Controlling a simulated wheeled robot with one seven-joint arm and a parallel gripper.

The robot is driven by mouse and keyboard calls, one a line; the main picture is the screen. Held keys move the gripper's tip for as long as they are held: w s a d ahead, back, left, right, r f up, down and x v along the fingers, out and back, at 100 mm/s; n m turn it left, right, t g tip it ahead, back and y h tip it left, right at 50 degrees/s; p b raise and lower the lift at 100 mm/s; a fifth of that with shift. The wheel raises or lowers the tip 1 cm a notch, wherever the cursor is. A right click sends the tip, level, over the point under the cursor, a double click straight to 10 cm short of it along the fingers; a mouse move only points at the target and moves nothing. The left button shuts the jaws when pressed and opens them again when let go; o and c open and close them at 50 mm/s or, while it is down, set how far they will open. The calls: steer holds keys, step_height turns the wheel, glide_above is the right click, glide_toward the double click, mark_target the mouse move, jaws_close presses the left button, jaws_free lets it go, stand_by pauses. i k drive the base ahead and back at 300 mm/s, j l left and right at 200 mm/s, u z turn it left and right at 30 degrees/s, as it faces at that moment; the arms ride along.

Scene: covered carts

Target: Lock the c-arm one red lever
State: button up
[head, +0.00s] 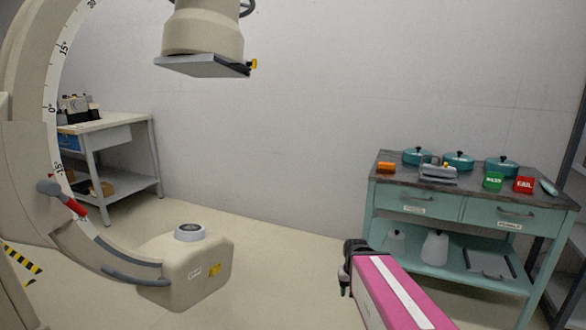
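The c-arm (118,258) curves down the left side of the view, with a degree scale along its ring. A red lever (74,207) with a grey knob at its upper left end sits on the c-arm's side, sloping down to the right. My gripper (345,283) is black, at the end of my pink arm at the lower middle. It is far to the right of the lever and apart from it. Its fingers are small and partly hidden, so I cannot tell whether they are open.
A teal cart (455,232) on the right holds teal pots, an orange block, and green and red boxes. A grey table (122,122) stands at the back left. The c-arm's upper head (203,35) hangs at the top. Floor between the c-arm and my arm is clear.

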mark_target(50, 188)
steer(key=k+u, duration=0.1)
steer(key=u, duration=2.15)
